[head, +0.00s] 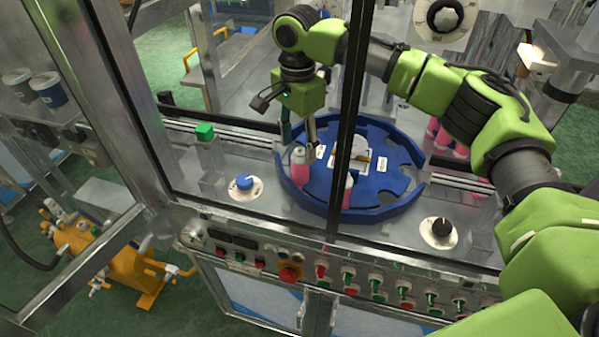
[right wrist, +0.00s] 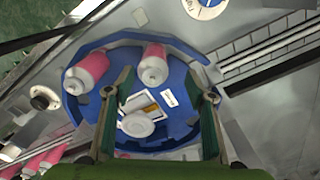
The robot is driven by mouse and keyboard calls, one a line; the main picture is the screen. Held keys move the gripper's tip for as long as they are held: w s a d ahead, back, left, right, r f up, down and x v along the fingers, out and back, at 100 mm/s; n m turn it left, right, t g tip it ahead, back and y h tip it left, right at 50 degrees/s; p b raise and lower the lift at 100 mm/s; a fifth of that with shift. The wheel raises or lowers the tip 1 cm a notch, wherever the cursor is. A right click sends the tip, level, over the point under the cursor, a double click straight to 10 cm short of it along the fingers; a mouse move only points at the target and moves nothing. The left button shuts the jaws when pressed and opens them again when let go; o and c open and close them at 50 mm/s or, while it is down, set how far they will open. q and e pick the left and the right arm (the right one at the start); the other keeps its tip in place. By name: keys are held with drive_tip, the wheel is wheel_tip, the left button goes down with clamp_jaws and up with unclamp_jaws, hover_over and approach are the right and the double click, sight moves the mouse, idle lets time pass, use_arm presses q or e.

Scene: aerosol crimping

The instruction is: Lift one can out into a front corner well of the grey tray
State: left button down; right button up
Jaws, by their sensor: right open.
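A pink can with a pale top (head: 300,168) stands in a notch at the left of the blue star wheel (head: 320,196). A second pink can (head: 347,192) stands at the wheel's front, partly behind the dark door post. Both show in the right wrist view, one near the fingers (right wrist: 155,66) and one farther left (right wrist: 86,74). My right gripper (head: 299,143) is open and empty, pointing down above the wheel near the left can. In the right wrist view its two fingers (right wrist: 163,88) are spread apart over the wheel. I cannot make out the grey tray. My left gripper is not in view.
A blue knob (head: 244,182) and a black knob (head: 441,227) sit on the metal deck. A button panel (head: 290,273) runs along the front. The door post (head: 350,120) crosses before the wheel. More pink cans (head: 441,137) stand at the right rear.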

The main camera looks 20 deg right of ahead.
sight(300, 162)
drive_tip(key=shift+s+f+p, duration=0.25)
drive_tip(key=shift+f+p, duration=0.05)
drive_tip(key=shift+f, duration=0.05)
drive_tip(key=f, duration=0.1)
drive_tip(key=f+p, duration=0.1)
drive_tip(key=f, duration=0.1)
drive_tip(key=shift+s+d+f, duration=0.15)
drive_tip(key=shift+s+f, duration=0.05)
drive_tip(key=shift+s, duration=0.15)
drive_tip(key=shift+w+f, duration=0.2)
drive_tip(key=shift+f, duration=0.2)
drive_tip(key=shift+s, duration=0.1)
drive_tip(key=c, duration=1.2)
